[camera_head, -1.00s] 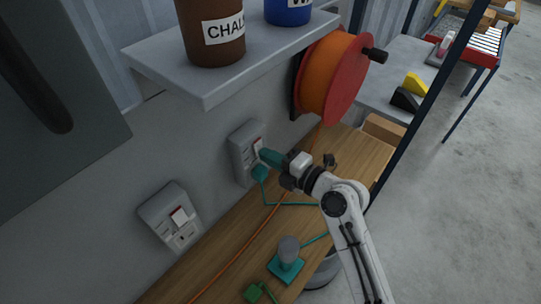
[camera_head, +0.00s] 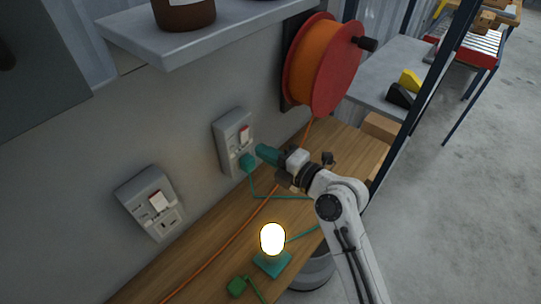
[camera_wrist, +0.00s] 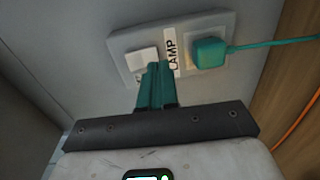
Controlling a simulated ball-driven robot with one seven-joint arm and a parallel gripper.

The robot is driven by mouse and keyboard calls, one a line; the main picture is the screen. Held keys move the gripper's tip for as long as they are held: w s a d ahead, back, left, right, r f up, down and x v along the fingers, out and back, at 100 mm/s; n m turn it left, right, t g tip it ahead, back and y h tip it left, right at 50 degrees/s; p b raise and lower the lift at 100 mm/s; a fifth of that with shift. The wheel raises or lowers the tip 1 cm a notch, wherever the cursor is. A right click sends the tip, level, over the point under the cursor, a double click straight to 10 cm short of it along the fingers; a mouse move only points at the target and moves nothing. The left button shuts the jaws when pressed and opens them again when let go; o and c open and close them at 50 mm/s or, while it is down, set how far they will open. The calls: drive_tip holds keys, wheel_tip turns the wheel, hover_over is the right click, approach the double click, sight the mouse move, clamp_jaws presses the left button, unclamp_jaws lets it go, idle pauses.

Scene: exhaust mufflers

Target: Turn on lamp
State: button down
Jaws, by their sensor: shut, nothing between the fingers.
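The lamp (camera_head: 272,239) stands on the wooden bench on a teal base and glows bright white-yellow. In the wrist view the socket plate (camera_wrist: 125,43) has a label reading LAMP (camera_wrist: 172,52), a white switch (camera_wrist: 141,58) on the left and the teal plug (camera_wrist: 208,53) on the right. My gripper (camera_head: 262,151) has teal fingers, shut and empty, just in front of the socket. In the wrist view the fingertips (camera_wrist: 157,68) overlap the switch's lower right; contact is unclear.
A second wall socket (camera_head: 152,202) with a switch is to the left, with a green plug (camera_head: 236,287) lying on the bench (camera_head: 205,262) below. A shelf (camera_head: 200,40) juts out above, and an orange cable reel (camera_head: 325,65) hangs at the right. An orange cable (camera_head: 225,248) runs along the bench.

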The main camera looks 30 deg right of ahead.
drive_tip(key=f+b+v, duration=0.2)
drive_tip(key=b+v, duration=0.1)
drive_tip(key=v, duration=0.7)
drive_tip(key=shift+s+b, duration=0.25)
drive_tip(key=shift+b, duration=0.1)
drive_tip(key=shift+d+f, duration=0.1)
drive_tip(key=shift+d, duration=0.05)
drive_tip(key=s+f+m+g, duration=0.2)
drive_tip(key=s+f+m, duration=0.1)
drive_tip(key=f, duration=0.1)
drive_tip(key=s+a+f+m+g+h, duration=0.1)
drive_tip(key=s+f+m+g, duration=0.2)
drive_tip(key=f+m, duration=0.1)
drive_tip(key=s+f+m+g+h, duration=0.1)
drive_tip(key=s+f+m+g, duration=0.2)
drive_tip(key=f, duration=0.3)
drive_tip(key=shift+s+a+f+m, duration=0.15)
drive_tip(key=shift+f+m, duration=0.1)
drive_tip(key=shift+m, duration=0.05)
drive_tip(key=s+d+f+m+g+h, duration=0.1)
drive_tip(key=s+f+m+g+h, duration=0.1)
drive_tip(key=s+m, duration=0.4)
drive_tip(key=s+d+f+m+g+h, duration=0.2)
drive_tip(key=s+f+m+g, duration=0.2)
drive_tip(key=s+m, duration=0.2)
drive_tip(key=shift+s+d+g, duration=0.3)
drive_tip(key=shift+s+g, duration=0.1)
drive_tip(key=shift+s, duration=0.4)
drive_tip(key=shift+r, duration=0.1)
